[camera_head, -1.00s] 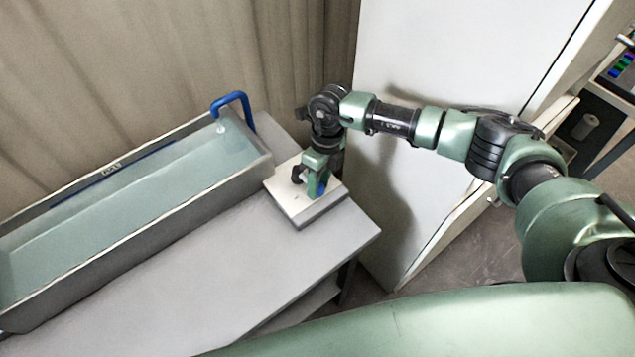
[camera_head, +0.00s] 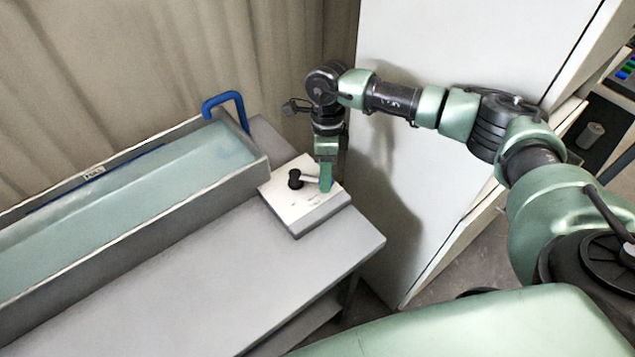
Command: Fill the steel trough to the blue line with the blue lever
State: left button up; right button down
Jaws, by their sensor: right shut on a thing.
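The steel trough (camera_head: 150,218) stands at the left on the table and holds pale blue-green water. The blue line (camera_head: 95,178) runs along its inner back wall, and the water surface lies close to it. A blue spout (camera_head: 228,98) bends over the trough's far right end, with no stream visible below it. The lever (camera_head: 309,179) sits on a white control box (camera_head: 302,208), with a black pivot at its left end. My right gripper (camera_head: 325,182) is shut on the lever's right end, hiding its blue part. My left gripper is out of view.
The grey table (camera_head: 210,285) is bare in front of the trough and box. A white panel (camera_head: 430,60) stands close behind and right of my right arm. A beige curtain (camera_head: 150,60) hangs behind the trough. A dark shelf unit (camera_head: 600,125) is at the far right.

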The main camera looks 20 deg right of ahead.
jog(key=shift+w+d+r+n, duration=0.1)
jog(key=shift+w+n, duration=0.1)
jog(key=shift+n, duration=0.1)
jog(key=c, duration=1)
grip_release()
notch_tip(320, 180, up, 8)
jog(key=w+b, duration=0.1)
jog(key=b, duration=0.1)
jog(key=shift+w+d+f, duration=0.2)
jog(key=shift+d, duration=0.15)
